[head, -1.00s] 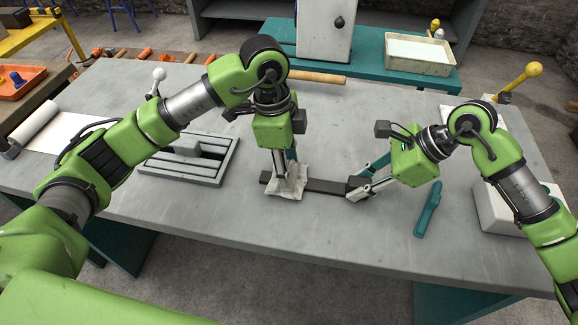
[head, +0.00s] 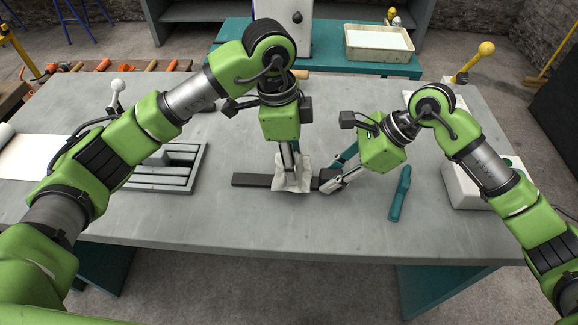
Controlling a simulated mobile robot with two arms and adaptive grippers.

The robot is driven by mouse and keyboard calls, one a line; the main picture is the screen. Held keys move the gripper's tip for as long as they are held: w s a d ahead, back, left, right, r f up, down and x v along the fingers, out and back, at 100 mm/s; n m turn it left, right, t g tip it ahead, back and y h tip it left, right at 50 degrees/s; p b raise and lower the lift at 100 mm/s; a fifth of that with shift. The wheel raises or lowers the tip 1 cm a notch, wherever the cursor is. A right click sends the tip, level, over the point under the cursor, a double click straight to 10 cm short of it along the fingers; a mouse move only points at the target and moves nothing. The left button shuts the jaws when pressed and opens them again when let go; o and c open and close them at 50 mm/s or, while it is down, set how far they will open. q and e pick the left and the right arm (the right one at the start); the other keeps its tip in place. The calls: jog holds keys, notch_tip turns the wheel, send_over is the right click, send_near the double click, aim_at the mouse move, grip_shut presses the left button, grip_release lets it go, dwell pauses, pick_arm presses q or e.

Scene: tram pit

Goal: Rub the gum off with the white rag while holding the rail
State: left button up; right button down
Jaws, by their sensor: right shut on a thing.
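The dark rail (head: 251,180) lies flat across the grey bench. My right gripper (head: 334,181) is shut on its right end. The white rag (head: 291,182) is bunched over the rail, right of its middle and close to my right gripper. My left gripper (head: 290,165) points down from above and is shut on the rag, with its fingertips partly hidden in the cloth. I see no gum; the rag covers part of the rail's top.
A teal-handled tool (head: 400,194) lies right of my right gripper. A grey slotted block (head: 167,178) stands on the left, beside a white sheet (head: 38,157). A white box (head: 468,188) stands at the right. The bench front is clear.

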pick_arm(q)
jog(key=shift+r, duration=2.7)
pick_arm(e)
jog(key=c, duration=1.7)
grip_release()
jog(key=shift+r, duration=0.1)
jog(key=v, duration=1.2)
